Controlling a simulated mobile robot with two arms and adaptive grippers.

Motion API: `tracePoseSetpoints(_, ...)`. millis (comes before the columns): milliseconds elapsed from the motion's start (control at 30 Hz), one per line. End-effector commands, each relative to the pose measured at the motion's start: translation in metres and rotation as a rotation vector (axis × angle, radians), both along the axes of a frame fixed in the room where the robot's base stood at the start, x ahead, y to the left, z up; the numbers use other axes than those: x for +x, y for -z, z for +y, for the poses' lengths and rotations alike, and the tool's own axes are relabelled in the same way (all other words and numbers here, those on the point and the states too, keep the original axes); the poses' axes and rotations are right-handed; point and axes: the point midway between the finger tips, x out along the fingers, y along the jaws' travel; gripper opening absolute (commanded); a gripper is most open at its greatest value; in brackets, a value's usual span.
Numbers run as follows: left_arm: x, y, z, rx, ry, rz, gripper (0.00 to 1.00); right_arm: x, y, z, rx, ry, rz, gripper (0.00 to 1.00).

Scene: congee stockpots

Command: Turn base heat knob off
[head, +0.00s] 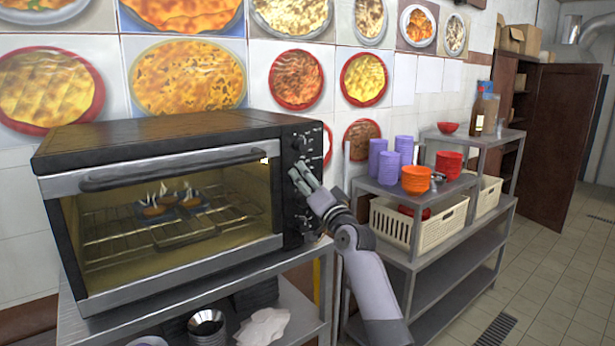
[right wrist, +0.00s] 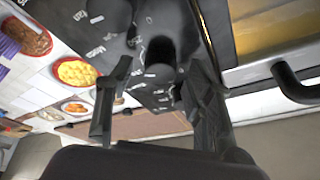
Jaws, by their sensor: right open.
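The toaster oven (head: 170,200) stands on a metal table, its glass door closed and its inside lit. Its black control panel (head: 290,195) is on the right of the front, with a round knob (head: 298,141) near the top. My right gripper (head: 302,178) is in front of this panel and hides part of it. In the right wrist view its two fingers (right wrist: 155,95) are apart, with a dark knob (right wrist: 160,52) between and beyond them. Another knob (right wrist: 110,12) is at the top. I cannot tell which is the base heat knob. My left gripper is out of view.
The oven door handle (head: 185,168) sticks out left of my right gripper. Inside, food with white wisps rests on a wire rack (head: 165,228). A metal shelf (head: 455,190) with purple and orange cup stacks and cream baskets stands to the right. Floor is open further right.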

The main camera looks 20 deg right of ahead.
Motion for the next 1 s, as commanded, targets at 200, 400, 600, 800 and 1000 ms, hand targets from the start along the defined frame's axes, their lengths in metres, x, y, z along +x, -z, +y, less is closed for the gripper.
tracePoseSetpoints(200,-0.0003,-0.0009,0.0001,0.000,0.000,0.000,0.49,0.0036,-0.0015,-0.0003,0.000,0.001,-0.001,0.48)
tracePoseSetpoints(400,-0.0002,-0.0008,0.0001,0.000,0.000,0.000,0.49,0.0034,-0.0012,-0.0003,0.000,0.001,-0.001,0.45)
tracePoseSetpoints(600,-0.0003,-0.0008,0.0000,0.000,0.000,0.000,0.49,0.0034,-0.0011,-0.0004,-0.001,0.002,0.000,0.32)
tracePoseSetpoints(800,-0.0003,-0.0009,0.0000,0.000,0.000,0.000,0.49,0.0034,-0.0010,-0.0003,0.000,0.001,0.000,0.18)
tracePoseSetpoints(1000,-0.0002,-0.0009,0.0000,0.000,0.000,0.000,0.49,0.0034,-0.0010,-0.0004,0.000,0.001,0.000,0.05)
